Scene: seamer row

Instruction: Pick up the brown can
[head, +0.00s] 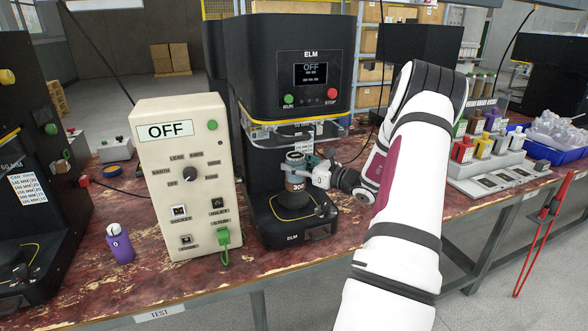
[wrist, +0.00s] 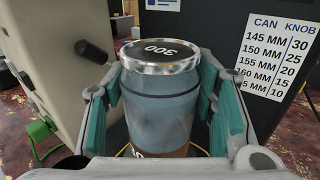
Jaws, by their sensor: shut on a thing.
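The can (head: 297,186) stands upright in the open front of the black ELM seamer, with a brown band marked 300 on its lower part. In the wrist view the can (wrist: 160,112) has a silver-rimmed dark lid marked 300, a grey-blue body and brown at the bottom edge. My gripper (head: 299,168) reaches in from the right and is shut around the can's upper body. The teal finger pads of my gripper (wrist: 160,88) press on both sides.
A cream control box (head: 183,180) reading OFF stands just left. A purple bottle (head: 119,243) is further left. Coloured bottles on a grey rack (head: 490,175) and a blue tray (head: 555,152) are at right.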

